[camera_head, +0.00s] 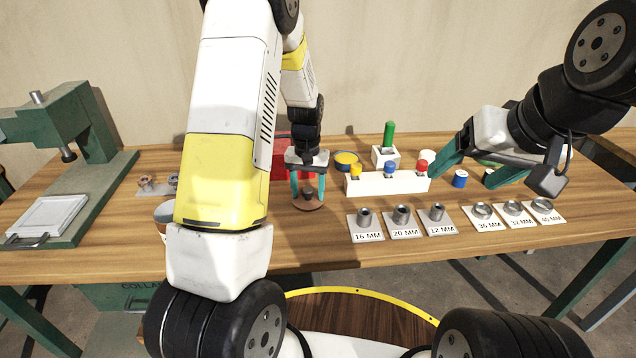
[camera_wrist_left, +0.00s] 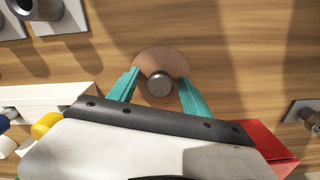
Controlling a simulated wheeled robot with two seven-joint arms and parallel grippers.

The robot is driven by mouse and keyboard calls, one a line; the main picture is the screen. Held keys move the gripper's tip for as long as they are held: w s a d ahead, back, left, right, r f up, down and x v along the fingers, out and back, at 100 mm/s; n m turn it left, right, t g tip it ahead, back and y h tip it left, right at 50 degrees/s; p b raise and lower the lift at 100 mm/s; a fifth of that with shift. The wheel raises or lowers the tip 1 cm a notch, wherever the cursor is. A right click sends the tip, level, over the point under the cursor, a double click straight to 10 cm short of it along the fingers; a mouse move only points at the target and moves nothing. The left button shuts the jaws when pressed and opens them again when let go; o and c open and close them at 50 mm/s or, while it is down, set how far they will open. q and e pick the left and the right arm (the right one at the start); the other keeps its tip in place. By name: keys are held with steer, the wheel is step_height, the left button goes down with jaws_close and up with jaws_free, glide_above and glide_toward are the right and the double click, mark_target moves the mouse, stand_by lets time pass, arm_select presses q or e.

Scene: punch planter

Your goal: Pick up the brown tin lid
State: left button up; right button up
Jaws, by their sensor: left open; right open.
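The brown tin lid (camera_head: 308,204) is a flat round disc lying on the wooden table, with a dark knob standing up at its middle. It also shows in the left wrist view (camera_wrist_left: 163,62), with the round end of its knob facing the camera. My left gripper (camera_head: 308,190) is open above the lid, and its two teal fingers are on either side of the knob. In the left wrist view the fingertips overlap the lid's disc; I cannot tell whether they touch it. My right gripper (camera_head: 474,172) is open and empty over the table's right part.
A white holder with coloured-handled tools (camera_head: 388,184) stands right of the lid, and a red box (camera_head: 280,160) stands behind it. Labelled size plates (camera_head: 402,222) with metal dies lie to the front right. A green press (camera_head: 70,150) stands at far left.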

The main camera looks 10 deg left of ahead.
arm_select(q)
jaws_close()
steer(key=shift+r, duration=0.1)
